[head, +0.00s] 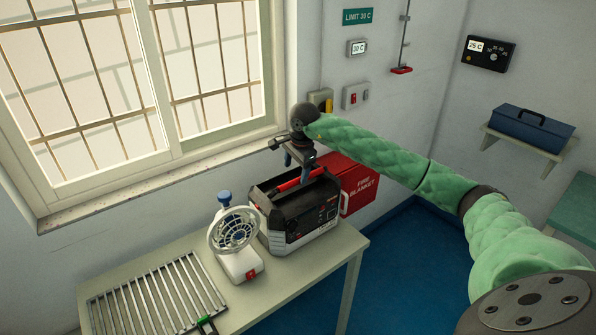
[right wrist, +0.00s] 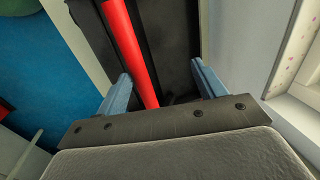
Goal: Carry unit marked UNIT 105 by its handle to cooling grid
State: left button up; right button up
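A black and white unit (head: 303,228) with a red top handle (head: 290,184) stands upright on the table, right of the fan. I cannot read a unit number on it. My right gripper (head: 297,170) is over the unit, pointing down at the handle. In the right wrist view its two blue fingers (right wrist: 160,72) are apart, with the red handle (right wrist: 128,45) running between them, nearer the left finger. I cannot tell whether they touch it. The cooling grid (head: 155,298), a rack of metal bars, lies at the table's left end. My left gripper is not in view.
A white fan (head: 235,240) with a blue knob stands between the unit and the grid. A windowsill (head: 150,185) runs along the back. A green-tipped item (head: 207,322) is at the grid's front edge.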

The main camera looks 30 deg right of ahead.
jog(key=shift+w+a+f, duration=0.1)
jog(key=shift+w, duration=0.4)
jog(key=shift+c, duration=1)
jog(key=shift+w, duration=0.15)
jog(key=shift+c, duration=1.4)
jog(key=c, duration=0.6)
jog(key=o, duration=1.8)
jog(key=shift+o, duration=0.2)
jog(key=r, duration=0.2)
jog(key=s+r, duration=0.1)
jog(key=r, duration=0.2)
jog(key=shift+p, duration=0.3)
